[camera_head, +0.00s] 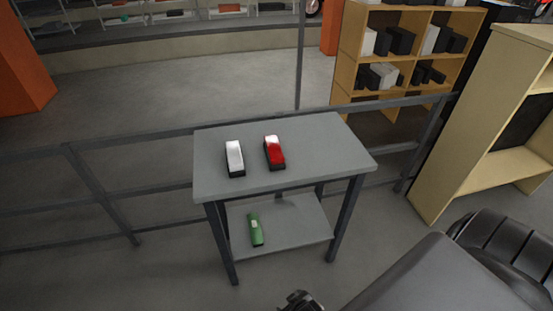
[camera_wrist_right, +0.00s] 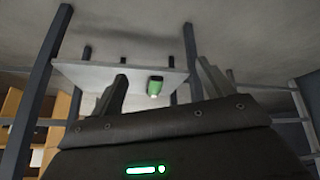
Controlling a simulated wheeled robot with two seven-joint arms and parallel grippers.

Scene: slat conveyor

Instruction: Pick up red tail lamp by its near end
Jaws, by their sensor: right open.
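The red tail lamp (camera_head: 274,153) lies on the grey table top, with a dark base and a whitish far end. A white lamp (camera_head: 235,158) with a dark base lies to its left, apart from it. My right gripper (camera_wrist_right: 162,70) is open and empty in the right wrist view, facing the table's lower shelf. In the head view only a dark part of it shows at the bottom edge, in front of and below the table. The red lamp is not seen in the wrist view. My left gripper is not in view.
The grey table (camera_head: 325,150) has bare top around both lamps. A green object (camera_head: 256,229) lies on its lower shelf (camera_head: 300,222) and also shows in the wrist view (camera_wrist_right: 155,86). A grey railing (camera_head: 100,195) runs behind. Wooden shelving (camera_head: 345,75) stands at the back right.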

